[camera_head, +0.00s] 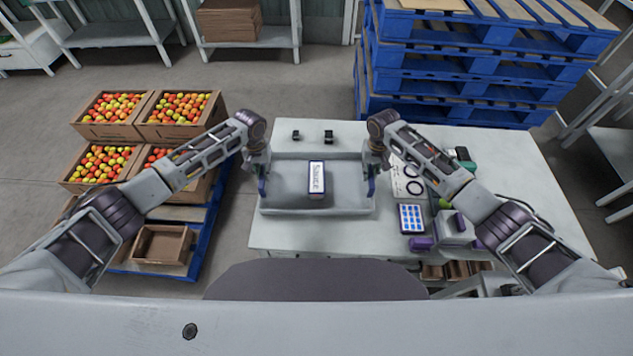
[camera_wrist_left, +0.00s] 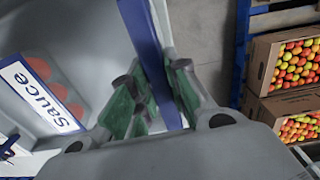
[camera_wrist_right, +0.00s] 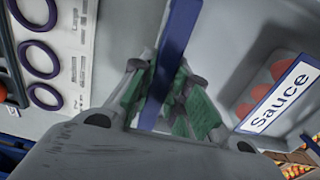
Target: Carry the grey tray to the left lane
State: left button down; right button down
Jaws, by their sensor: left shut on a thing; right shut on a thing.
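The grey tray (camera_head: 280,206) is at the left part of the white table, with a box labelled "Sauce" (camera_head: 316,180) inside it. The box also shows in the left wrist view (camera_wrist_left: 40,98) and the right wrist view (camera_wrist_right: 280,98). My left gripper (camera_head: 262,186) is shut on the tray's left side, where a blue strip (camera_wrist_left: 152,60) runs between its green-padded fingers. My right gripper (camera_head: 371,184) is shut on the right side, with a blue strip (camera_wrist_right: 176,50) between its fingers. I cannot tell whether the tray touches the table.
The white table (camera_head: 290,238) holds two small black items (camera_head: 328,136) behind the tray, and a sheet with dark rings (camera_head: 413,186) and a blue-dotted card (camera_head: 411,218) to the right. Stacked blue pallets (camera_head: 450,65) stand behind.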

pick_arm(q)
jog(key=shift+r, duration=0.25)
pick_arm(e)
jog(key=shift+r, duration=0.25)
